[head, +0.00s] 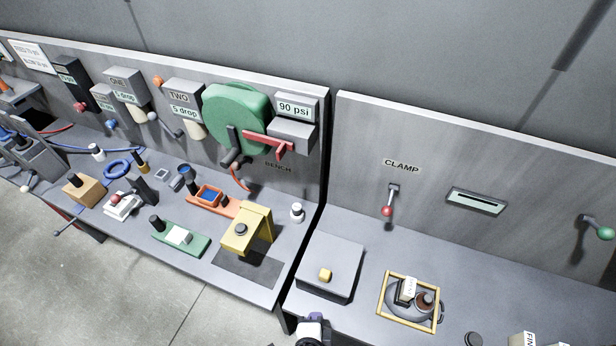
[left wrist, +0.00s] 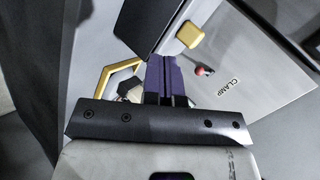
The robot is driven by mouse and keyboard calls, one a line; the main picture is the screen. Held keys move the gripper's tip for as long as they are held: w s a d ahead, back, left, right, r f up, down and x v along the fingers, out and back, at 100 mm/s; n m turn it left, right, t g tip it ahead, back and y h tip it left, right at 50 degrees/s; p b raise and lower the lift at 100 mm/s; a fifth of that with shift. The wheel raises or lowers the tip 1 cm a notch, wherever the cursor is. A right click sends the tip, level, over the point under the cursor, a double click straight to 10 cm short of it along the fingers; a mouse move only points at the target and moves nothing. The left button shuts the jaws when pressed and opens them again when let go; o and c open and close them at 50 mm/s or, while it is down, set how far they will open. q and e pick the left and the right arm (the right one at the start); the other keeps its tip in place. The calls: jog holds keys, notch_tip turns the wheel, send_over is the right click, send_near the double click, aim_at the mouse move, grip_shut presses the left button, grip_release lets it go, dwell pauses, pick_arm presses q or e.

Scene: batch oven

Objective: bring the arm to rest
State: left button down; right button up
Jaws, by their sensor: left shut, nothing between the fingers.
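My left gripper (head: 312,318) shows at the bottom edge of the head view, in front of the right-hand bench. In the left wrist view its purple fingers (left wrist: 166,72) are together with nothing between them. The grey box with a yellow knob (head: 325,275) stands on the bench just beyond the gripper; the knob also shows in the left wrist view (left wrist: 190,35). Most of my left arm is out of the head view. My right gripper is in neither view.
The yellow-framed tray (head: 384,309) holds a grey dish and small items to the right of the box. The red-knobbed CLAMP lever (head: 388,209) and green-knobbed lever (head: 605,233) stick out from the back panel. The left bench carries a yellow press (head: 256,222) and several fixtures.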

pick_arm(q)
jog(key=a+r+n+g+p, duration=0.3)
jog(key=a+r+n, duration=0.9)
jog(key=r, duration=0.4)
jog(key=s+a+r+n+g+y+p, duration=0.1)
jog(key=s+a+n+y+p, duration=0.15)
jog(key=s+a, duration=0.7)
jog(key=s+a+f+g+p, duration=0.2)
jog(key=s+f, duration=0.1)
jog(key=s, duration=0.3)
jog(key=shift+a+n+g, duration=0.25)
jog(key=shift+n+g, duration=0.05)
jog(key=shift+n, duration=0.15)
jog(key=shift+h, duration=0.25)
